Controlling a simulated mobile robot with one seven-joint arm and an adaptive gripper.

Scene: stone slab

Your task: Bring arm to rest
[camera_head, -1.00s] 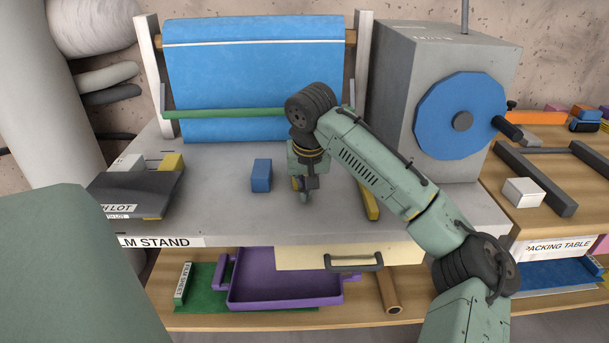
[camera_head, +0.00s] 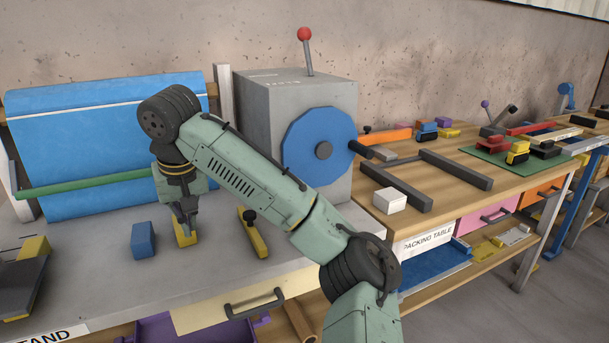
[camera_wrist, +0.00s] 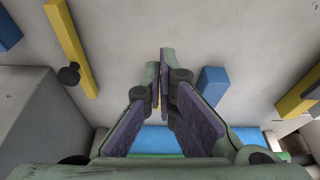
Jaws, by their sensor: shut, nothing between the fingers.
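My gripper (camera_head: 186,224) is shut and empty, pointing down over the grey stone-like stand top. In the wrist view its purple-padded fingers (camera_wrist: 163,62) meet at the tips. A small yellow block (camera_head: 187,238) shows right at the fingertips in the head view; I cannot tell whether they touch it. My arm is bent, its elbow raised in front of the blue film roll (camera_head: 95,125).
A blue block (camera_head: 143,240) stands left of my gripper and a yellow bar (camera_head: 252,232) lies to its right. A grey machine with a blue wheel (camera_head: 318,140) stands behind my forearm. The packing table (camera_head: 450,190) is at right, with a white box (camera_head: 390,200).

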